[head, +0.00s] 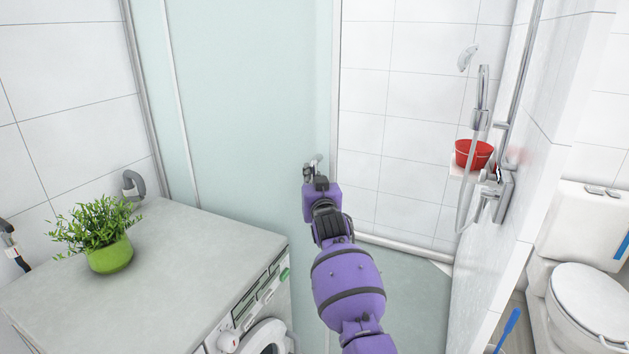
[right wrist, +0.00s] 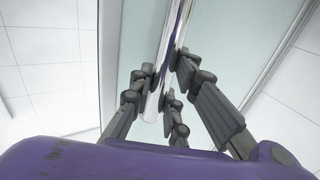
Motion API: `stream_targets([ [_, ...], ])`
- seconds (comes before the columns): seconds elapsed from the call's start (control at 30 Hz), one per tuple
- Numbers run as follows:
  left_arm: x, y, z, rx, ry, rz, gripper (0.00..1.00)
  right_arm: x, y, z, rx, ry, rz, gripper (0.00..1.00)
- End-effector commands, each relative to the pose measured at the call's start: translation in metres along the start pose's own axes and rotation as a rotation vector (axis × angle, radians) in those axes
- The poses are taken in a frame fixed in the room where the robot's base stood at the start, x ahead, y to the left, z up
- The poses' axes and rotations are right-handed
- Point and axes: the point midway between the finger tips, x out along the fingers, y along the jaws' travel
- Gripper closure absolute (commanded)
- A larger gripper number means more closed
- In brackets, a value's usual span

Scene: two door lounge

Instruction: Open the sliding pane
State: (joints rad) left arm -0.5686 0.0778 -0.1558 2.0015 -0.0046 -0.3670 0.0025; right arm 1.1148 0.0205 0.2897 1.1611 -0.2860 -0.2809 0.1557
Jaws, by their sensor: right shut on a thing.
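The sliding pane (head: 250,110) is a pale green glass panel in the middle of the head view, with a light vertical edge frame on its right. My right arm reaches up to it, and my right gripper (head: 313,168) is at the pane near that edge. In the right wrist view, the fingers of my right gripper (right wrist: 160,95) are shut around a shiny vertical bar handle (right wrist: 170,50) on the pane. To the right of the pane the shower opening shows white tiles. My left gripper is not in view.
A grey-topped counter (head: 190,240) with a green potted plant (head: 109,254) stands at the left, over a white washing machine. A red bucket (head: 474,153) sits on a shelf by the shower fittings at the right. A toilet (head: 587,300) stands at the far right.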

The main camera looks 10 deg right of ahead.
Motion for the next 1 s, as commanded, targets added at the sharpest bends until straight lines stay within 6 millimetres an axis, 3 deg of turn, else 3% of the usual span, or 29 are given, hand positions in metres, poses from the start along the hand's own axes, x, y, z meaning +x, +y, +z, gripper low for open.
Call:
stream_targets([
  [0.3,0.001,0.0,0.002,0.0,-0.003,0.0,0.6,-0.001,-0.003,0.007,0.001,-0.011,-0.003,1.0],
  [0.33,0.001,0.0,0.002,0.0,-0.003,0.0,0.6,-0.001,-0.003,0.007,0.001,-0.011,-0.003,0.83],
  [0.4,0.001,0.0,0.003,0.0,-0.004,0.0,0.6,-0.001,-0.002,0.006,0.001,-0.011,-0.002,0.75],
  [0.77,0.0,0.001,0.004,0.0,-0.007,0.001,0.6,-0.002,0.0,0.003,0.0,-0.004,0.0,0.75],
  [1.0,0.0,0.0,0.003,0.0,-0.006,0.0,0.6,-0.03,0.0,0.003,0.001,-0.003,0.0,0.75],
])
